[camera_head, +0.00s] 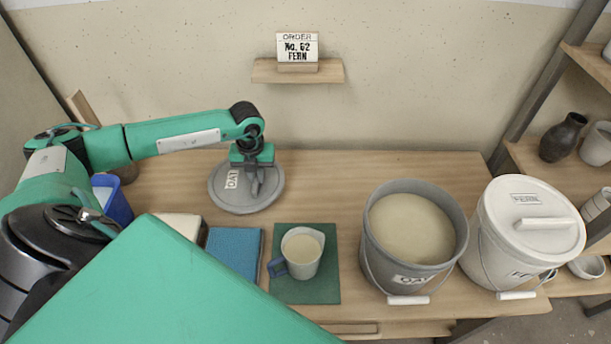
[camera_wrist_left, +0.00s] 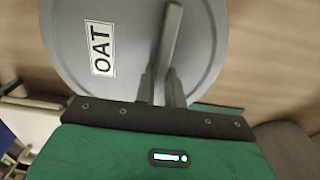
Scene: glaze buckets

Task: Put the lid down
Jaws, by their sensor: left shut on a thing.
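The grey round lid (camera_head: 229,198) labelled OAT is at the left back of the table, at or just above the wood; I cannot tell whether it touches. My left gripper (camera_head: 257,187) is shut on the lid's bar handle. In the left wrist view the lid (camera_wrist_left: 135,75) fills the top, with the gripper (camera_wrist_left: 163,88) closed on the handle. The grey OAT bucket (camera_head: 418,262) stands open at the right, full of pale glaze. My right gripper is not in view; a large green part of me covers the lower left.
A cup (camera_head: 301,254) of pale liquid stands on a dark green mat (camera_head: 318,291). A blue cloth or book (camera_head: 233,250) lies left of it. The white lidded FERN bucket (camera_head: 520,240) stands at the right. An order sign (camera_head: 297,47) reads No. 62 FERN. Wood behind the cup is clear.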

